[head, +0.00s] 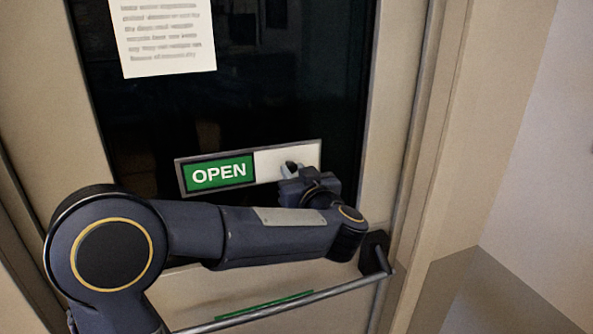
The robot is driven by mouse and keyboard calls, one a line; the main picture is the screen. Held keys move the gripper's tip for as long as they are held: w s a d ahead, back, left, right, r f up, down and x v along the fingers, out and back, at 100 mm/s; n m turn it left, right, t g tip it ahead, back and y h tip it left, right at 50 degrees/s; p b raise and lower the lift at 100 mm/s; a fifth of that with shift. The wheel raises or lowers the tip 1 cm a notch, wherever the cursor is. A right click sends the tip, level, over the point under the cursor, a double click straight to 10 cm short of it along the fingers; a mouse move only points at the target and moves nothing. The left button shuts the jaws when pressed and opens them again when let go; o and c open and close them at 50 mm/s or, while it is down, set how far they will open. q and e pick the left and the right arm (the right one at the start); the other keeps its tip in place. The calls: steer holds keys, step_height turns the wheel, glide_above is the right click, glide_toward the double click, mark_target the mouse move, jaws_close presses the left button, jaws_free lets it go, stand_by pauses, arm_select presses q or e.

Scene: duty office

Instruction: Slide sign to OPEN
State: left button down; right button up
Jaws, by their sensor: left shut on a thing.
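The sliding sign (262,163) is a framed strip on the door's dark glass. Its left half shows a green panel (219,174) with OPEN in white letters. Its right half is a plain white slider (270,161). My left gripper (293,171) is at the right part of the sign, shut on the slider's small knob; the fingertips are partly hidden by the wrist. My left arm reaches in from the lower left, in front of the door. My right gripper does not show.
A printed paper notice (163,38) is on the glass above. A metal push bar (300,301) crosses the door below my arm, with a dark bracket (375,253) at its right end. The door frame and wall stand at the right.

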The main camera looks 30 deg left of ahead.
arm_select(q)
steer(key=shift+w+d, duration=0.1)
steer(key=shift+d, duration=0.05)
steer(key=c, duration=1.6)
jaws_free()
steer(key=o, duration=0.4)
steer(key=shift+w+d, duration=0.1)
steer(key=shift+w, duration=0.05)
steer(key=shift+c, duration=0.2)
steer(key=b+v, duration=0.1)
steer(key=v, duration=0.7)
steer(key=shift+b, duration=0.4)
